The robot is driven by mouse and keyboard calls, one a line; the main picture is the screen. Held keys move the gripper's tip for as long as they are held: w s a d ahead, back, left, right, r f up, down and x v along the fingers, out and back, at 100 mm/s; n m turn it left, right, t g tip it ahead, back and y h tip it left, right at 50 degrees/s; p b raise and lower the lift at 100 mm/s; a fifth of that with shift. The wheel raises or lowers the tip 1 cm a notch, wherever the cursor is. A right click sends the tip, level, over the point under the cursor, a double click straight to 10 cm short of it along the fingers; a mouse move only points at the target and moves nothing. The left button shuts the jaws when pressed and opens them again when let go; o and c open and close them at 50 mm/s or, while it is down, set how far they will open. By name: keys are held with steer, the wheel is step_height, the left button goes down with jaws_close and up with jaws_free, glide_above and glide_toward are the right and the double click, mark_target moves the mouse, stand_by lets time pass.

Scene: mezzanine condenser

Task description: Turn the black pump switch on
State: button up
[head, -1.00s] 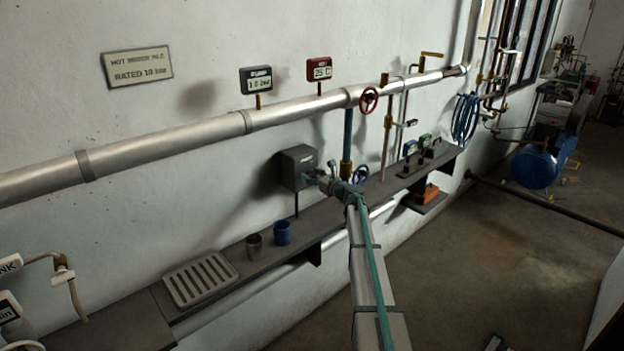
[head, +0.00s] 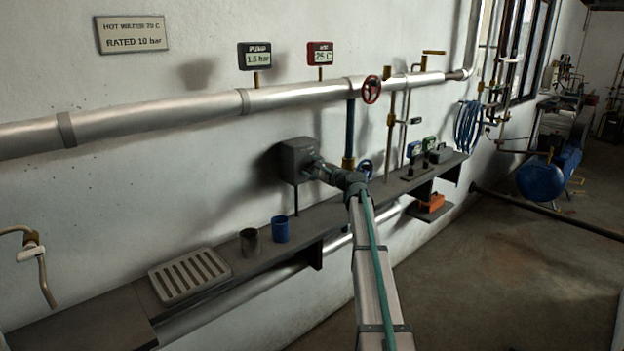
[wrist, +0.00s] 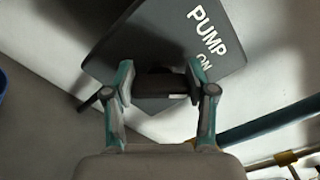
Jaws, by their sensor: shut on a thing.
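The pump switch box (head: 298,160) is a dark grey box on the wall above the shelf. In the wrist view its face (wrist: 165,45) reads PUMP and ON. The black switch (wrist: 160,84) sticks out of that face between my fingers. My gripper (head: 312,172) is at the front of the box. In the wrist view my gripper (wrist: 160,85) has a finger on each side of the black switch and is shut on it. My gripper and wrist partly hide the switch in the head view.
A red handwheel (head: 371,89) sits on the wall pipe (head: 190,110). The pump display (head: 255,56) reads about 1.5 bar. A blue cup (head: 280,230), a dark cup (head: 250,243) and a slotted tray (head: 190,275) stand on the shelf (head: 100,310).

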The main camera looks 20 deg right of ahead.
steer(key=shift+f+n+b, duration=0.1)
steer(key=shift+n+b, duration=0.7)
steer(key=shift+b, duration=0.15)
steer(key=o, duration=1.2)
steer(key=shift+c, duration=0.2)
steer(key=v, duration=1.2)
steer(key=shift+n, duration=0.3)
